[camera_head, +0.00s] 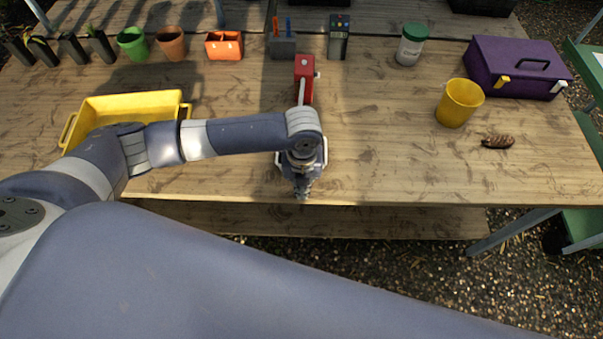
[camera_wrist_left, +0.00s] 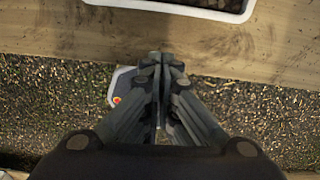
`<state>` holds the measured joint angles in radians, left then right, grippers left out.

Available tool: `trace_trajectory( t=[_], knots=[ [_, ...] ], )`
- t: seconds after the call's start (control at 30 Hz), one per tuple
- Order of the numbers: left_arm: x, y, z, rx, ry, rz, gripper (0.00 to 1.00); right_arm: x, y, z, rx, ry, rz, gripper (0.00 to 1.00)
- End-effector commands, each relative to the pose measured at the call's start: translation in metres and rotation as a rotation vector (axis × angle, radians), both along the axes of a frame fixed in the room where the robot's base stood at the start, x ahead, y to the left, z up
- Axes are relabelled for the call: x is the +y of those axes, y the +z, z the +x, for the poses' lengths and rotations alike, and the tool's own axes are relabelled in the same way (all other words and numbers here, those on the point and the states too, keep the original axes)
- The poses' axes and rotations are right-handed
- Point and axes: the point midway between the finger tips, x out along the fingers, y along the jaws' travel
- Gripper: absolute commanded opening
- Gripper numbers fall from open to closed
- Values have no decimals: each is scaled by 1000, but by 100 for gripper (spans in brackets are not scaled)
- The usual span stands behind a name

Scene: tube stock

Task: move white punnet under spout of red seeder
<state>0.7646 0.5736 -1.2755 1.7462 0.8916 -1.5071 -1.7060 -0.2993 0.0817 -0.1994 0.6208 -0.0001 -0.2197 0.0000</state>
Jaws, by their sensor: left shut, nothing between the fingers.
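The red seeder (camera_head: 304,72) stands at the back middle of the wooden table, with a pale spout or lever (camera_head: 302,92) on its near side. A white-rimmed tray, likely the white punnet (camera_wrist_left: 176,8), shows at the top of the left wrist view with dark, soil-like contents, partly cut off. In the head view my left arm mostly hides that spot. My left gripper (camera_head: 303,190) points down near the table's front edge, nearer than the seeder. In the left wrist view its fingers (camera_wrist_left: 165,62) are together and empty, apart from the tray. My right gripper is not in view.
A yellow tray (camera_head: 90,112) lies at left behind my arm. Pots and an orange planter (camera_head: 224,46) line the back. A yellow cup (camera_head: 458,103), brown object (camera_head: 497,142), green-lidded jar (camera_head: 411,46) and purple toolbox (camera_head: 512,62) are at right. Bare tabletop (camera_head: 400,150) lies right of my gripper.

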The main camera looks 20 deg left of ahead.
Motion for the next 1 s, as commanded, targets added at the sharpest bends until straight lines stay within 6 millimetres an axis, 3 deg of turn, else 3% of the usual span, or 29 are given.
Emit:
trace_trajectory(
  t=[0.1, 0.2, 0.4, 0.87, 1.0],
  knots=[
    [0, -25, -1, 3, 2, 1, 0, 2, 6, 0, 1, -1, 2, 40],
    [6, -20, 17, -3, 4, 1, 0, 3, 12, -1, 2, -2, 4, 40],
    [12, -22, 33, -2, 2, 1, 0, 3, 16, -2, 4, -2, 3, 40],
    [13, -23, 38, -1, 1, -1, 0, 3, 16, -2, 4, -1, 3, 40],
    [17, -25, 50, -4, 3, 1, 0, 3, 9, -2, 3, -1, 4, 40]
  ],
)
